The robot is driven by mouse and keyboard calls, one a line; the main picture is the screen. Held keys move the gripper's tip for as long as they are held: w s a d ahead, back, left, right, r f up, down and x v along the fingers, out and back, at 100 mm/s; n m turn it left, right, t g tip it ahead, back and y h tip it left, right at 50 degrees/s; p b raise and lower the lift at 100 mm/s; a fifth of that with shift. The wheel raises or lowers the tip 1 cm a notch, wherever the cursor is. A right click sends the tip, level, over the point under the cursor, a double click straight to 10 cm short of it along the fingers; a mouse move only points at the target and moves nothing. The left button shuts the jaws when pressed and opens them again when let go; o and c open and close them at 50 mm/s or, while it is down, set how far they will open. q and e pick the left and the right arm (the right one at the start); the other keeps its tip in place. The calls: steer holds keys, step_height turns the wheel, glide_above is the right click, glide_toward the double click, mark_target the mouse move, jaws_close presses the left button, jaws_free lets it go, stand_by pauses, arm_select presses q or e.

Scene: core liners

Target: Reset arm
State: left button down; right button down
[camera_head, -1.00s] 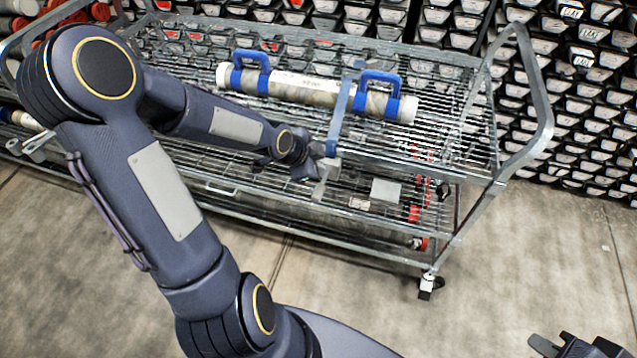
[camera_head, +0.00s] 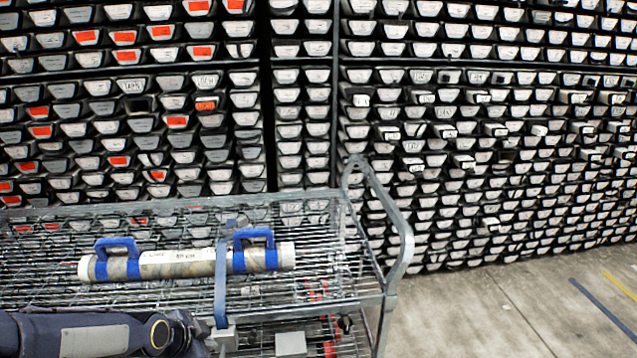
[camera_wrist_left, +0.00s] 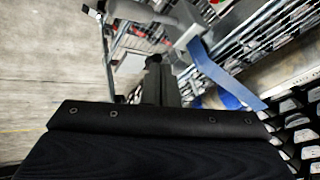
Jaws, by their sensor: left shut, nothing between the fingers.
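My left gripper (camera_head: 192,332) is at the lower left in the head view, just in front of the cart's near edge. It is shut and empty. In the left wrist view the closed fingers (camera_wrist_left: 155,70) point up toward the cart. My left arm comes in from the lower left corner. The core liner (camera_head: 185,263), a pale tube with two blue handles, lies on the cart's top shelf. A blue strap (camera_head: 221,285) crosses over it and hangs down near my gripper. The strap also shows in the left wrist view (camera_wrist_left: 217,74). My right gripper is not in view.
The metal wire cart (camera_head: 398,240) has a curved handle at its right end. A wall of racks (camera_head: 480,120) with many labelled liner ends stands behind it. Bare concrete floor (camera_head: 500,315) is free to the right, with blue and yellow lines.

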arm_select(q)
steer(key=s+d+r+n, duration=0.2)
steer(key=s+r+n, duration=0.1)
steer(key=s, duration=0.3)
steer(key=s+d+r+n+h, duration=0.1)
steer(key=s+d+r+n, duration=0.2)
steer(key=s, duration=0.4)
steer(key=s+d+r+n+g+h, duration=0.1)
steer(key=s+d+r+n, duration=0.1)
steer(key=s+r+n, duration=0.3)
steer(key=shift+s+d+r+n, duration=0.15)
steer(key=shift+s+d+n, duration=0.25)
steer(key=shift+s, duration=0.85)
